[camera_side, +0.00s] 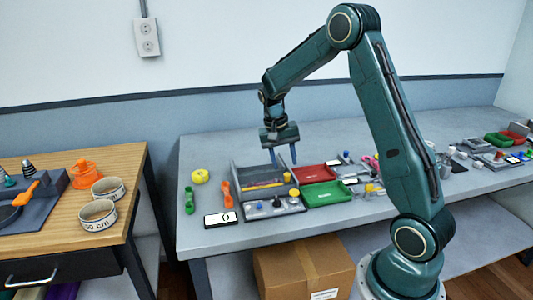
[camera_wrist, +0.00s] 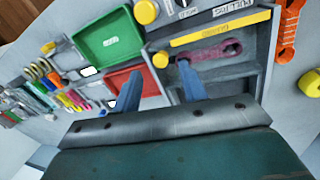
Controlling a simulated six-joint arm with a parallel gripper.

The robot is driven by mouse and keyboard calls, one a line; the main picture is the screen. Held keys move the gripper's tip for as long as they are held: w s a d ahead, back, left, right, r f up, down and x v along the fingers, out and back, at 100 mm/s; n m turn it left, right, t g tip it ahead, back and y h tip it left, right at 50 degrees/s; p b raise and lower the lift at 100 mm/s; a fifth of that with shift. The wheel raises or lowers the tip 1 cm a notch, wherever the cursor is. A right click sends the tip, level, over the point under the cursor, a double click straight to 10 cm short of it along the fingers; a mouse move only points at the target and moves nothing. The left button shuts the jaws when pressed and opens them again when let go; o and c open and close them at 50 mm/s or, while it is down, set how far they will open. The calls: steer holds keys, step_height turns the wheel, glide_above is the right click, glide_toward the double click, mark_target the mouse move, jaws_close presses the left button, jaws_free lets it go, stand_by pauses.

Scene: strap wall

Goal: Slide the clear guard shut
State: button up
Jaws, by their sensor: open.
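A grey open-topped fixture (camera_side: 243,177) stands on the bench, and it fills the upper right of the wrist view (camera_wrist: 262,60). A yellow lettered bar (camera_wrist: 207,33), which seems to read GUARD, crosses it near the labelled panel; it shows as a thin yellow strip in the side view (camera_side: 264,185). The clear sheet itself is hard to make out. A mauve wrench-shaped part (camera_wrist: 215,52) lies exposed beside the bar. My gripper (camera_side: 283,157) is open and empty above the fixture; its blue fingers (camera_wrist: 160,70) straddle its tray-side edge in the wrist view.
A red tray (camera_side: 316,172) and a green tray (camera_side: 327,194) sit right of the fixture. A control panel with knobs (camera_side: 273,208) is in front, with a white display (camera_side: 220,219). Orange (camera_side: 227,194), green (camera_side: 189,200) and yellow (camera_side: 200,176) items lie left.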

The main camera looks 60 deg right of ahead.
steer(key=v, duration=0.9)
steer(key=shift+s, duration=0.1)
steer(key=s+a+r+n+t, duration=0.45)
steer(key=s+a+r, duration=0.45)
steer(key=a, duration=0.3)
steer(key=s+a+f+n+t+y, duration=0.1)
steer(key=s+a+n, duration=0.5)
steer(key=s, duration=0.6)
steer(key=a+f+t, duration=0.1)
steer(key=a+t, duration=0.1)
steer(key=shift+s+a, duration=0.25)
steer(key=shift+s, duration=0.1)
